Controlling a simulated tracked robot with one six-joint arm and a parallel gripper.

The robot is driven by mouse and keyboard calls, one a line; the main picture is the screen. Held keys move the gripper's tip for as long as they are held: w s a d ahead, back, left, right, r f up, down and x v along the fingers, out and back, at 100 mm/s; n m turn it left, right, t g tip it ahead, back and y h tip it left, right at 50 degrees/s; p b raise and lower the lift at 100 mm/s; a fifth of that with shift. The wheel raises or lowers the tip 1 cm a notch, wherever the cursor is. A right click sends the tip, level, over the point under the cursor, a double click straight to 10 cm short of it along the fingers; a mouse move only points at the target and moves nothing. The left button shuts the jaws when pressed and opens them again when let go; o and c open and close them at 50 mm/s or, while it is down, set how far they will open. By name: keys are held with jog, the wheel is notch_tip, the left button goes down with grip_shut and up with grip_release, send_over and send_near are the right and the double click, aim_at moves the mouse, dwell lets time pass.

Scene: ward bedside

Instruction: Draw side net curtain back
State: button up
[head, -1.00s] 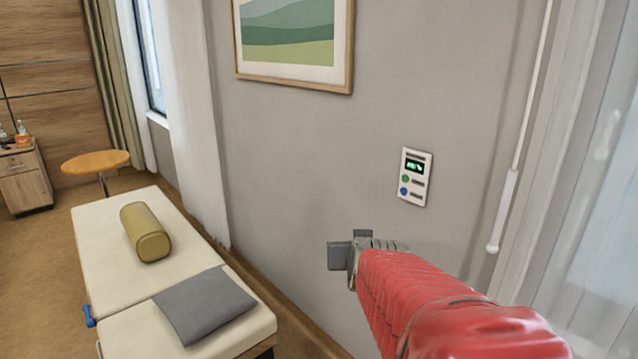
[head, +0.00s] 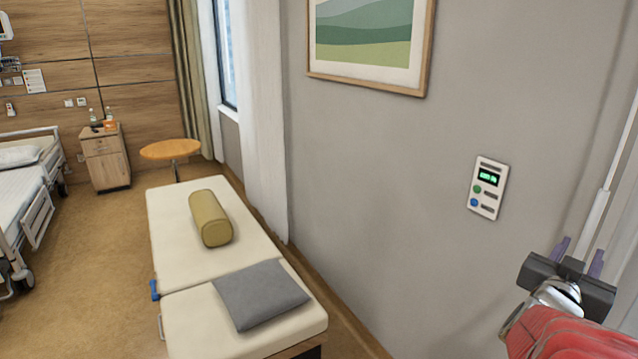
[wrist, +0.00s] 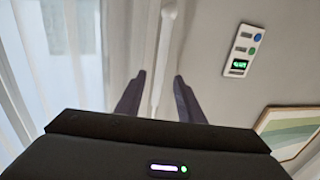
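A sheer white net curtain (wrist: 55,60) hangs on the left of the wrist view; only a strip of it (head: 627,270) shows at the right edge of the head view. A thin white draw wand (head: 598,212) hangs beside it, along the grey wall. My gripper (head: 579,254) is open at the wand. In the wrist view the wand (wrist: 164,50) runs between the two dark fingers of my gripper (wrist: 158,92), with a gap on both sides. Whether it lies deep between them is hard to tell. The curtain's top is out of view.
A wall panel (head: 488,188) and a framed picture (head: 425,50) are left of the wand. A couch (head: 170,215) with a bolster (head: 210,218) and grey cushion (head: 262,294) stands along the wall. Another white curtain (head: 262,120) hangs by the far window.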

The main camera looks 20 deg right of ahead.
aim_at(591, 226)
jog(key=shift+x, duration=6.9)
jog(key=shift+w, duration=0.1)
jog(key=shift+c, duration=0.3)
grip_shut()
